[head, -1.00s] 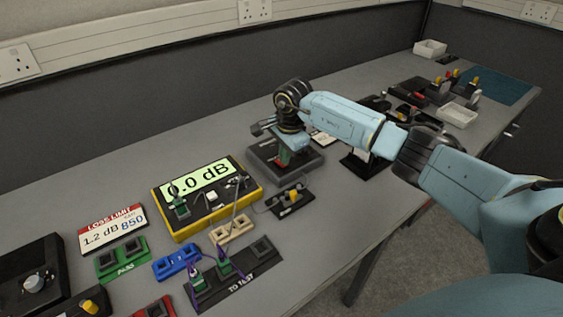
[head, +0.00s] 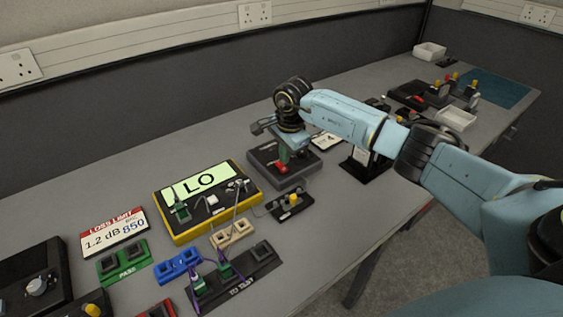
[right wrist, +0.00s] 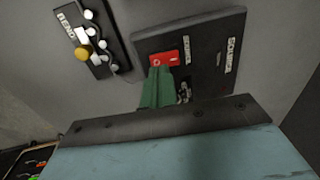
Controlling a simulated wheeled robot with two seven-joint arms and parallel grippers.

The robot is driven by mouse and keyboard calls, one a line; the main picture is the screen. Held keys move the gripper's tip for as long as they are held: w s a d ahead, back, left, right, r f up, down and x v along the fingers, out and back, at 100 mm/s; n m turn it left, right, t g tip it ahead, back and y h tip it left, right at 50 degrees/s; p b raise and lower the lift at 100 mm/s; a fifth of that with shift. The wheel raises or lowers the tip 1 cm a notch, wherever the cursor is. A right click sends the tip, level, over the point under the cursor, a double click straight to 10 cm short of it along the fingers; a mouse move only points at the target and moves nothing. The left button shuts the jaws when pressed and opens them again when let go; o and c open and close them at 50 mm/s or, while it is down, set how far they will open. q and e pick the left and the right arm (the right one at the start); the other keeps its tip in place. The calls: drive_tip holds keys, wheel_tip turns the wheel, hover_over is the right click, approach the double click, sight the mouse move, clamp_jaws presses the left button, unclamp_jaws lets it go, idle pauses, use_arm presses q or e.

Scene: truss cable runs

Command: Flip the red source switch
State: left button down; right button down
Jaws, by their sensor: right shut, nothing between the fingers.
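The dark source box (head: 262,158) sits on the bench in the head view, with its red switch (head: 281,168) on top. In the right wrist view the source box (right wrist: 205,35) shows its "SOURCE" label and the red rocker switch (right wrist: 168,59). My right gripper (head: 284,156) is shut and empty, its green fingers pointing down right beside the red switch. In the right wrist view the right gripper's green fingertips (right wrist: 159,74) partly cover the switch's near edge. I cannot tell whether they touch it. My left gripper is not in view.
A yellow meter (head: 205,198) left of the box reads "LO". A small black block with a yellow knob (head: 291,201) stands in front of the box. A black stand (head: 366,166) is close on the right. Green, blue and beige connector holders are further left.

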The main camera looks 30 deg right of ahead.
sight(285, 170)
wheel_tip(285, 170, up, 5)
drive_tip(key=p, duration=0.2)
drive_tip(key=shift+f+p, duration=0.2)
drive_tip(key=shift+p, duration=0.15)
drive_tip(key=shift+s, duration=0.1)
